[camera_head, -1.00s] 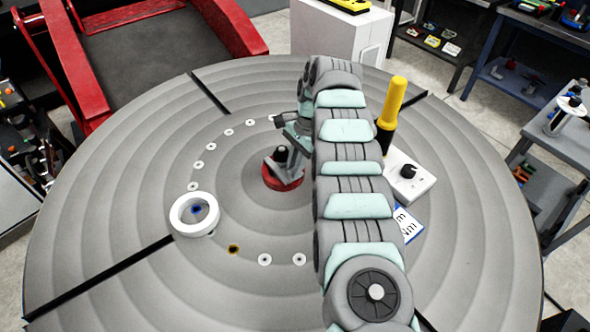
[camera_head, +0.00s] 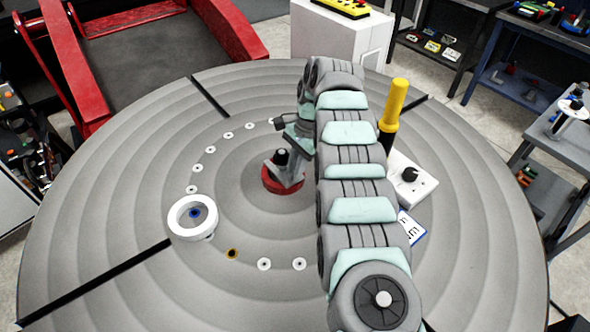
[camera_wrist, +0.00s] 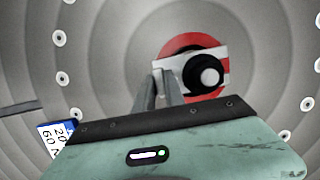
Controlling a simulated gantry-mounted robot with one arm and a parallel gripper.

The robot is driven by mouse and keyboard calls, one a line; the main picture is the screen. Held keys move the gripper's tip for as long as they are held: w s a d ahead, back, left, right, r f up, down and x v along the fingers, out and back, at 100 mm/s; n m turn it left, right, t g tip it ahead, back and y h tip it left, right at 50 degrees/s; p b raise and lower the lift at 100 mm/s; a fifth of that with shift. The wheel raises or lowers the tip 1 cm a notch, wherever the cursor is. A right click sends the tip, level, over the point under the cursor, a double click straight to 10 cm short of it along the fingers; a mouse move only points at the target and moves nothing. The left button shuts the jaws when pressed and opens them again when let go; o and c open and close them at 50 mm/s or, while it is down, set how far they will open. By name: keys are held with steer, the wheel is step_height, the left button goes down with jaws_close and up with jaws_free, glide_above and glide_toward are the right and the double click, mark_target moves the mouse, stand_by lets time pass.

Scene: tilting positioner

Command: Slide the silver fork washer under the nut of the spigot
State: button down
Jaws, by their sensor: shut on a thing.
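My gripper (camera_wrist: 168,84) is shut on the silver fork washer (camera_wrist: 172,64), which shows as a pale band in the wrist view. The spigot's black nut (camera_wrist: 206,74) stands in front of the band, above a red base (camera_wrist: 190,43). Pale metal shows on both sides of the nut. The nut hides the washer's slot, so I cannot tell how far it lies around the stem or its height gap. In the head view the black nut (camera_head: 281,156) and red base (camera_head: 270,184) are at the table's middle, with my gripper (camera_head: 284,174) close beside them.
The round grey table (camera_head: 110,200) has dark slots and a ring of small holes. A white ring-shaped part (camera_head: 177,226) stands at left. A yellow-handled tool (camera_head: 396,97), a white box with a black knob (camera_head: 424,187) and a label card (camera_head: 415,234) are right of my arm.

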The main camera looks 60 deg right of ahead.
steer(key=shift+f, duration=0.1)
steer(key=c, duration=1.5)
jaws_free()
steer(key=shift+o, duration=0.9)
steer(key=shift+c, duration=0.3)
steer(key=o, duration=0.3)
steer(key=shift+f, duration=0.1)
